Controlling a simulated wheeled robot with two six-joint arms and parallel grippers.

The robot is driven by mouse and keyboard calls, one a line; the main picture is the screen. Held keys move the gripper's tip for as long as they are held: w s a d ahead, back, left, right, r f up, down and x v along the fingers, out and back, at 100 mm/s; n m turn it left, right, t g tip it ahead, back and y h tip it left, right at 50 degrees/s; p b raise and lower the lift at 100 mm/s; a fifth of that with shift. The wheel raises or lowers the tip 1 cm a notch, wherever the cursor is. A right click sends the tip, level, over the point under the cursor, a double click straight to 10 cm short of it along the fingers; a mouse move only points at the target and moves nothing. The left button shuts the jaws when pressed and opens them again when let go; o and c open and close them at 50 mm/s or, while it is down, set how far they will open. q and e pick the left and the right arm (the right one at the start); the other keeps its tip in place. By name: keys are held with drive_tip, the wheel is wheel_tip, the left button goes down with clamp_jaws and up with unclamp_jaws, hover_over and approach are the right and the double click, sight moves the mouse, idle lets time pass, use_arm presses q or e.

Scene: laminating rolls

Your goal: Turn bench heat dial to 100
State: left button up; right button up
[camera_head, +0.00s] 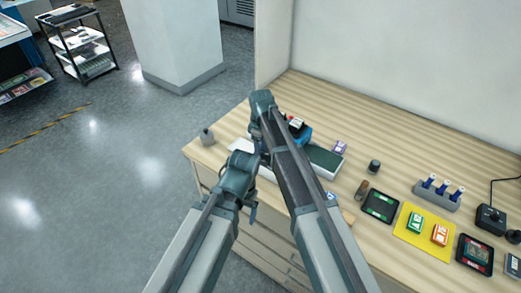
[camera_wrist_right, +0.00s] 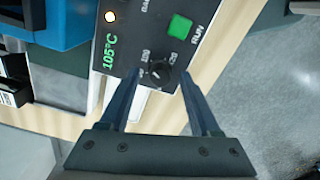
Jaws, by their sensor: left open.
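In the right wrist view, the black heat dial (camera_wrist_right: 160,76) sits on a dark control panel (camera_wrist_right: 128,35). Printed numbers stand around it, and a green readout (camera_wrist_right: 110,52) shows 105°C. My right gripper (camera_wrist_right: 159,73) has its two fingers apart, one on either side of the dial, with what look like narrow gaps; contact is hard to tell. In the head view my arms cover the panel and dial. My left gripper (camera_head: 252,210) is open and empty by the bench's front edge, well below the panel and partly hidden.
A green RUN button (camera_wrist_right: 180,26) is close above the dial. Blue equipment (camera_head: 303,133) and a box with a dark green top (camera_head: 325,158) stand beside my right arm. The wooden bench (camera_head: 400,125) holds a yellow mat (camera_head: 421,247), screens and a grey holder (camera_head: 436,197).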

drive_tip(key=shift+r, duration=0.1)
wheel_tip(320, 180, up, 14)
drive_tip(key=p, duration=1.4)
drive_tip(key=shift+f, duration=0.2)
drive_tip(key=s+d+m, duration=1.3)
drive_tip(key=s+d, duration=0.3)
drive_tip(key=s, duration=0.5)
drive_tip(key=s+a+f+n+h+b, duration=0.1)
drive_tip(key=s+a+f+n+b, duration=0.2)
drive_tip(key=a+f+b, duration=0.7)
wheel_tip(320, 180, down, 4)
drive_tip(key=s+b, duration=0.2)
drive_tip(key=b, duration=0.1)
drive_tip(key=shift+s+a+r+b, duration=0.2)
drive_tip(key=shift+s+r+b, duration=0.1)
drive_tip(key=shift+b, duration=0.1)
